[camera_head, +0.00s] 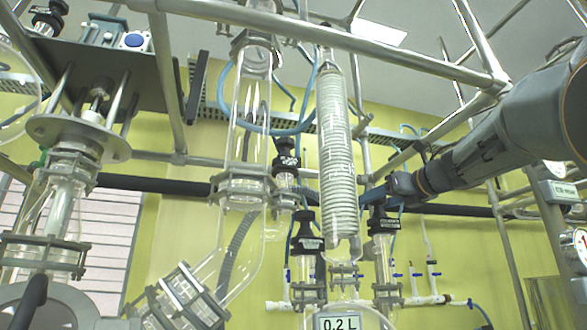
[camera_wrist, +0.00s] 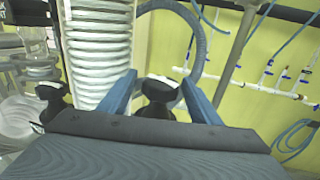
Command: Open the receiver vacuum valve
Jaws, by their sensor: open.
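My gripper (camera_wrist: 160,82) is open in the wrist view, with its two blue fingers apart and a black valve knob (camera_wrist: 158,92) between them. I cannot tell whether either finger touches the knob. In the head view my gripper (camera_head: 374,195) is just above a black-capped valve (camera_head: 381,220) on a glass neck. A second black-capped valve (camera_head: 306,236) stands left of the glass coil; it also shows in the wrist view (camera_wrist: 52,98). A third black cap (camera_head: 285,152) sits higher up. The labels are too small to read, so I cannot tell which is the receiver vacuum valve.
The glass coil condenser (camera_head: 336,140) stands close left of my gripper. The vessel marked 0.2 L (camera_head: 340,322) is below it. Metal frame bars (camera_head: 330,37) cross above. A white pipe with small blue-handled taps (camera_head: 420,300) runs along the yellow wall behind.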

